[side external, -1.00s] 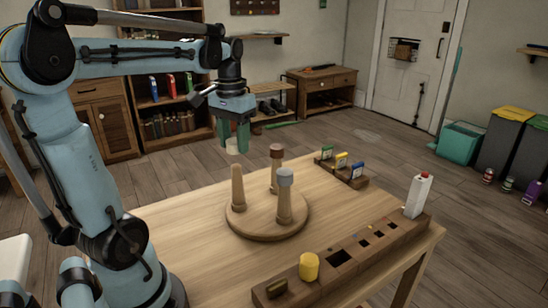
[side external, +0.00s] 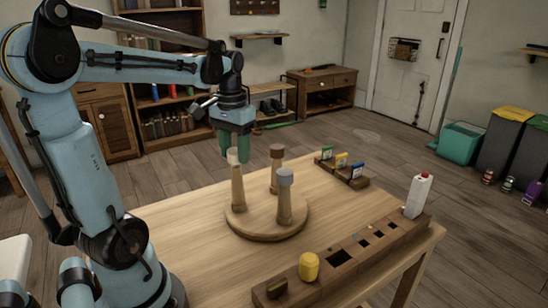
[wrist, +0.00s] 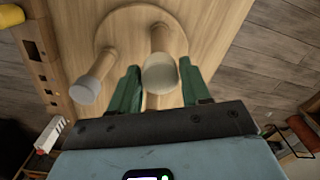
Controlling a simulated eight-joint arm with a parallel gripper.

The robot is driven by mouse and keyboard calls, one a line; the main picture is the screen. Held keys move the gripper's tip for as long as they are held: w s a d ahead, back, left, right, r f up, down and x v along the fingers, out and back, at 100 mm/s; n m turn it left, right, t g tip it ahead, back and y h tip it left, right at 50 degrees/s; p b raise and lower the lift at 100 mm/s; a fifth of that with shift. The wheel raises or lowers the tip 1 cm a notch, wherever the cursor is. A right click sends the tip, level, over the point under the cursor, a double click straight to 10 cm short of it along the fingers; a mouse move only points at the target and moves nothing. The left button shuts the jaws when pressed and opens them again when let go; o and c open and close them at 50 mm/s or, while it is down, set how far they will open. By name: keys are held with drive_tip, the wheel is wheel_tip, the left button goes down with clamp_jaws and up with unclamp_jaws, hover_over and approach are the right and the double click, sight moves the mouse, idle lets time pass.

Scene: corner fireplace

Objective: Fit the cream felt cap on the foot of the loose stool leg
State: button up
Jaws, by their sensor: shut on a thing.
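The stool stands upside down on the table, its round seat (side external: 262,232) flat and its legs pointing up. The left leg (side external: 238,188) is the one whose foot showed bare; the other two wear a brown cap (side external: 277,151) and a grey cap (side external: 285,176). My gripper (side external: 236,150) is shut on the cream felt cap (side external: 233,157), directly over the left leg. The cap appears to meet the leg's top; how far it is seated cannot be told. In the wrist view the cream cap (wrist: 160,74) sits between green fingers and hides the leg top behind it.
A wooden block with slots (side external: 345,262) runs along the front edge, holding a yellow cylinder (side external: 309,267) and a white bottle (side external: 418,196). A small rack of coloured cards (side external: 342,171) stands at the back right. The grey-capped leg (wrist: 92,82) is close to my gripper.

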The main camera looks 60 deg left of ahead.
drive_tip(key=shift+f, duration=1.4)
idle(1.1)
drive_tip(key=o, duration=1)
wheel_tip(320, 180, up, 12)
drive_tip(key=shift+f, duration=0.1)
drive_tip(key=d+f+m+t, duration=0.1)
drive_tip(key=d+f+t, duration=0.1)
drive_tip(key=d+f, duration=0.2)
drive_tip(key=d+f+m+t, duration=0.2)
drive_tip(key=d+f, duration=0.2)
drive_tip(key=d, duration=0.3)
drive_tip(key=w+d+f+m+t, duration=0.1)
drive_tip(key=d+f+t, duration=0.2)
drive_tip(key=d, duration=0.3)
drive_tip(key=shift+d+f+m, duration=0.3)
drive_tip(key=shift+f, duration=0.2)
